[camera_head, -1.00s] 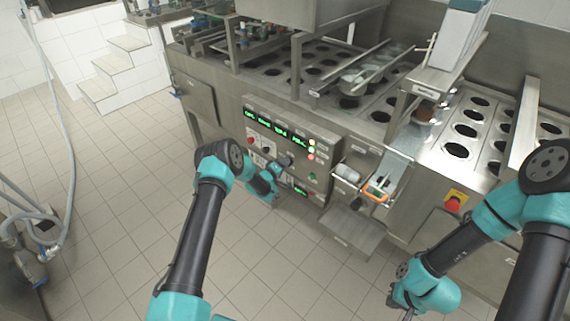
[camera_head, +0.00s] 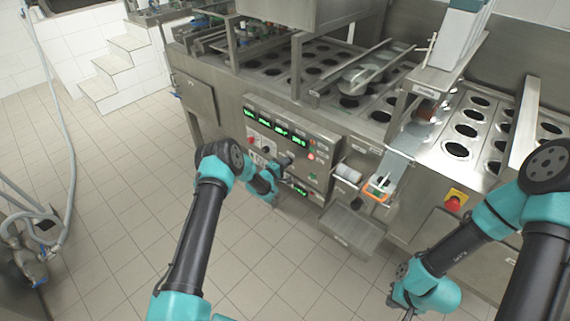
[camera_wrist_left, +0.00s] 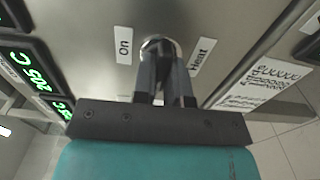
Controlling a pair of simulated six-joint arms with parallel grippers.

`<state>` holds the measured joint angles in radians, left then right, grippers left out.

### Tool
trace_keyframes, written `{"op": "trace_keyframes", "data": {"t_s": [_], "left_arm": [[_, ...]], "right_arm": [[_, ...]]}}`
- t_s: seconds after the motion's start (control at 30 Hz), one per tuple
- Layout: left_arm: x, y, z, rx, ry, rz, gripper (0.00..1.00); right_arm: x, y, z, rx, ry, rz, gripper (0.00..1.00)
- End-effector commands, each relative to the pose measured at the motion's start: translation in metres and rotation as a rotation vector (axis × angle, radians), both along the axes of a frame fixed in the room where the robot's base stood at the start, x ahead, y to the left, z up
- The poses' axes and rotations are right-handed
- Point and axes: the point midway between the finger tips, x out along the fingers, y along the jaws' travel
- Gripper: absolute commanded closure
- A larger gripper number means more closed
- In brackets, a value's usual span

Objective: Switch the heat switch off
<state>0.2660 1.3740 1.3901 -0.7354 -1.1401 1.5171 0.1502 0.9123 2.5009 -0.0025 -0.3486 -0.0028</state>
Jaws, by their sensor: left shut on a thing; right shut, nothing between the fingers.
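The heat switch (camera_wrist_left: 158,46) is a round metal-rimmed switch on the steel panel, between the labels "On" (camera_wrist_left: 124,45) and "Heat" (camera_wrist_left: 202,54) in the left wrist view. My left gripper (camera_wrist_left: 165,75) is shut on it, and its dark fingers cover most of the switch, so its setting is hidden. In the head view my left gripper (camera_head: 284,163) reaches the lower part of the control panel (camera_head: 290,140). My right gripper (camera_head: 408,313) is low at the bottom edge, small and dark, away from the machine.
Green displays (camera_wrist_left: 30,72) sit beside the switch. A red emergency stop (camera_head: 453,203) is on the machine's right front. A metal tray (camera_head: 352,230) and an orange-framed part (camera_head: 379,189) stick out right of the panel. The tiled floor in front is open.

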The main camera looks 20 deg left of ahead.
Motion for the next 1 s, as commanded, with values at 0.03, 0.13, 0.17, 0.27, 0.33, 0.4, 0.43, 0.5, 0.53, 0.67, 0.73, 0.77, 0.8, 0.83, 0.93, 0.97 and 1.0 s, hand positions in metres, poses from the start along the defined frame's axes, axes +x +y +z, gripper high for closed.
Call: {"op": "trace_keyframes", "data": {"t_s": [0.03, 0.13, 0.17, 0.27, 0.33, 0.4, 0.43, 0.5, 0.53, 0.67, 0.73, 0.77, 0.8, 0.83, 0.93, 0.97, 1.0], "left_arm": [[0.0, 0.0, 0.0, -0.002, 0.001, 0.001, 1.0], [0.0, 0.0, 0.0, -0.001, 0.0, 0.001, 0.77], [0.0, 0.0, 0.0, -0.001, 0.0, 0.001, 0.75], [0.0, 0.0, 0.0, 0.0, 0.0, 0.0, 0.65], [0.0, 0.0, 0.0, 0.0, 0.0, 0.0, 0.62], [0.0, 0.0, 0.0, 0.0, 0.0, 0.0, 0.62], [0.0, 0.0, 0.0, 0.0, 0.0, 0.0, 0.62], [0.0, 0.0, 0.0, 0.0, 0.0, 0.0, 0.62], [0.0, 0.0, 0.0, 0.0, 0.0, 0.0, 0.62], [-0.004, 0.002, 0.0, 0.0, 0.001, 0.0, 0.62], [-0.008, 0.004, 0.0, 0.0, 0.001, 0.0, 0.62], [-0.01, 0.005, 0.0, 0.001, 0.001, 0.0, 0.62], [-0.015, 0.007, -0.001, 0.0, 0.001, 0.0, 0.62], [-0.018, 0.009, -0.001, 0.0, 0.002, 0.0, 0.62], [-0.031, 0.015, 0.0, 0.0, 0.001, 0.001, 0.62], [-0.036, 0.017, 0.0, 0.0, 0.002, 0.001, 0.62], [-0.043, 0.02, -0.001, 0.0, 0.003, 0.001, 0.62]], "right_arm": [[0.0, 0.0, 0.0, 0.0, 0.0, 0.0, 1.0], [0.0, 0.0, 0.0, 0.0, 0.0, 0.0, 1.0], [0.0, 0.0, 0.0, 0.0, 0.0, 0.0, 1.0], [0.0, 0.0, 0.0, 0.0, 0.0, 0.0, 1.0], [0.0, 0.0, 0.0, 0.0, 0.0, 0.0, 1.0], [0.0, 0.0, 0.0, 0.0, 0.0, 0.0, 1.0], [0.0, 0.0, 0.0, 0.0, 0.0, 0.0, 1.0], [0.0, 0.0, 0.0, 0.0, 0.0, 0.0, 1.0], [0.0, 0.0, 0.0, 0.0, 0.0, 0.0, 1.0], [0.0, 0.0, 0.0, 0.0, 0.0, 0.0, 1.0], [0.0, 0.0, 0.0, 0.0, 0.0, 0.0, 1.0], [0.0, 0.0, 0.0, 0.0, 0.0, 0.0, 1.0], [0.0, 0.0, 0.0, 0.0, 0.0, 0.0, 1.0], [0.0, 0.0, 0.0, 0.0, 0.0, 0.0, 1.0], [0.0, 0.0, 0.0, 0.0, 0.0, 0.0, 1.0], [0.0, 0.0, 0.0, 0.0, 0.0, 0.0, 1.0], [0.0, 0.0, 0.0, 0.0, 0.0, 0.0, 1.0]]}}
